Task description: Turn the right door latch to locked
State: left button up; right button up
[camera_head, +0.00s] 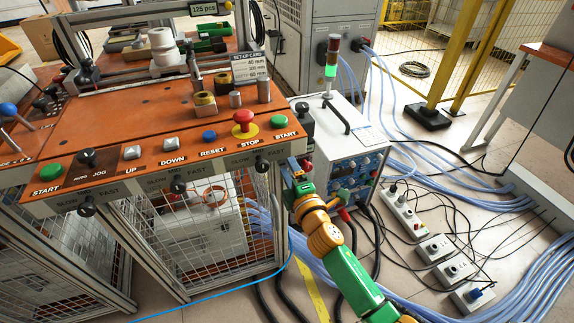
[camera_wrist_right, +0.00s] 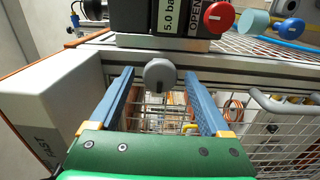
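In the right wrist view, a rounded grey knob (camera_wrist_right: 158,74), which looks like the door latch, sits on the metal frame bar above a wire-mesh door (camera_wrist_right: 275,135). My right gripper (camera_wrist_right: 160,72) is open, its two blue fingers on either side of the knob; I see no clear contact. In the head view, my right gripper (camera_head: 294,168) is beside the right end of the orange console (camera_head: 130,108); the grey knob cannot be made out there. My left gripper is not in view.
A red button (camera_wrist_right: 219,17) and an "OPEN" label are above the knob. A white box (camera_wrist_right: 55,110) marked "FAST" stands close on the left. A grey handle (camera_wrist_right: 285,105) is at right. In the head view, a white power unit (camera_head: 345,150) and cables stand right of the console.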

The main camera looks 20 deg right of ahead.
jog(key=s, duration=0.7)
jog(key=shift+d, duration=0.15)
